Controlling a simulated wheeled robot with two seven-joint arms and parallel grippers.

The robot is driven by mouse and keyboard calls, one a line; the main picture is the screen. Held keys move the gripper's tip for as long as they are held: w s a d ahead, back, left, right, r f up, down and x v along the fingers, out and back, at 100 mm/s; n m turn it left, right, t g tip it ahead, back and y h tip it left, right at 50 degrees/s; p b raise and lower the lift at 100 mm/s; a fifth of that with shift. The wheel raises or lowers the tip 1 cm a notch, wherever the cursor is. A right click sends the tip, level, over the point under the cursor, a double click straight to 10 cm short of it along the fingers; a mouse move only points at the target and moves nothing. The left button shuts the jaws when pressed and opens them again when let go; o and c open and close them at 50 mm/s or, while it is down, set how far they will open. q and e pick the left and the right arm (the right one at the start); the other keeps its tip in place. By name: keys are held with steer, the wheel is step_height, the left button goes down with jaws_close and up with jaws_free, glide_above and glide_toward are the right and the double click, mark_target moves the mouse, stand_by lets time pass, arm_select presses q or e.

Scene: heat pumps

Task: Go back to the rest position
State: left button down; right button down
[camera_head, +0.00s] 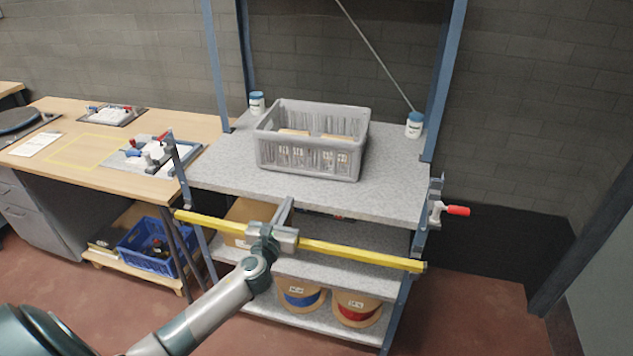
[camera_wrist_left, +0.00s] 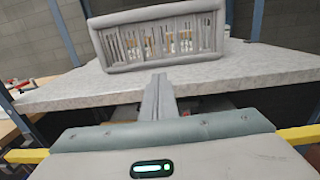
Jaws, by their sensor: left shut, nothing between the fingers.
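My left gripper (camera_head: 286,208) is in front of the shelf rack, its fingers pointing at the front edge of the upper grey shelf (camera_head: 215,158). The fingers are together with nothing between them. The fingers also show in the left wrist view (camera_wrist_left: 158,84), below the grey crate (camera_wrist_left: 160,36). In the head view the gripper's body covers the middle of a yellow bar (camera_head: 360,254). Whether they touch cannot be told. The grey slotted crate (camera_head: 308,170) stands on the upper shelf, apart from the gripper. My right gripper is not in view.
The yellow bar crosses the rack's front; a clamp with a red handle (camera_head: 457,210) is at its right post. White jars (camera_head: 414,125) stand on the shelf, cable spools (camera_head: 357,308) below. A wooden workbench (camera_head: 105,178) is left, with a blue crate (camera_head: 150,259) underneath.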

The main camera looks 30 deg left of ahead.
arm_select(q)
steer(key=s+d+f+n+g, duration=0.4)
steer(key=s+f+n, duration=0.2)
steer(key=s+n, duration=0.4)
steer(key=s+d+f+n+g, duration=0.4)
steer(key=s+f+n, duration=0.2)
steer(key=s+n, duration=0.4)
steer(key=s+d+f+n+g+h, duration=0.1)
steer(key=s+d+n+g+h, duration=0.15)
steer(key=s+d+n, duration=0.65)
steer(key=s+d+f+n+g+h, duration=0.2)
steer(key=s+d+g, duration=0.2)
steer(key=s, duration=0.8)
step_height(320, 180, down, 26)
steer(key=s+a+f+g, duration=0.2)
steer(key=s+a+f, duration=0.1)
steer(key=s+f, duration=1.6)
steer(key=shift+f, duration=0.15)
